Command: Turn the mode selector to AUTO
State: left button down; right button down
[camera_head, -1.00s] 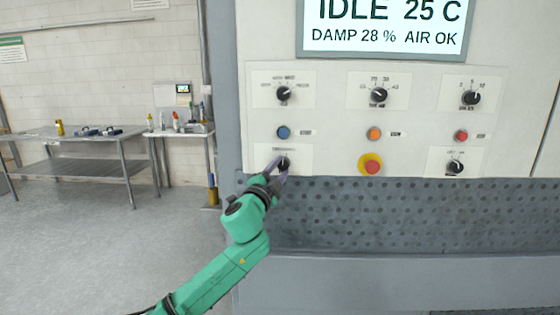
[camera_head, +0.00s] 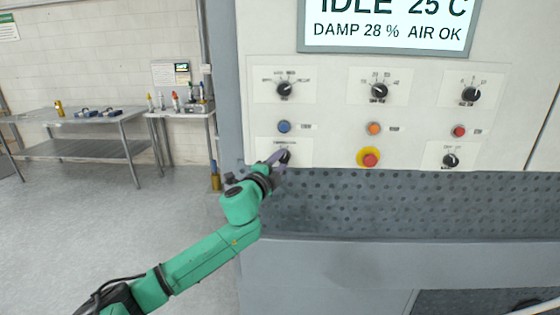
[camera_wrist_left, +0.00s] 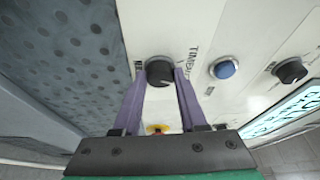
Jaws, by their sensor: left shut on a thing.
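My left gripper (camera_head: 280,158) is at the lower-left black knob (camera_head: 286,155) of the panel. In the left wrist view its purple fingers are shut on this knob (camera_wrist_left: 159,72), one on each side. Lettering beside the knob starts with "TIME"; the rest is hard to read. Another black knob (camera_head: 285,89) with several position labels sits at the panel's upper left, above a blue button (camera_head: 284,127). The labels are too small to tell for sure which knob is the mode selector. My right gripper is not in view.
The panel also has an orange button (camera_head: 374,128), a red button (camera_head: 459,131), a red-and-yellow stop button (camera_head: 369,158) and more black knobs (camera_head: 378,91). The display (camera_head: 388,32) reads IDLE 25 C. A perforated dark surface (camera_head: 400,207) lies below. Tables (camera_head: 80,124) stand at left.

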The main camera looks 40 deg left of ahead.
pick_arm(q)
jog(key=shift+c, duration=2.2)
grip_release()
jog(key=shift+s+d+f, duration=0.15)
jog(key=shift+s+f, duration=0.05)
jog(key=shift+s, duration=0.15)
jog(key=b+v, duration=0.2)
jog(key=v, duration=1.1)
jog(key=shift+s+b, duration=0.35)
jog(key=shift+b, duration=0.05)
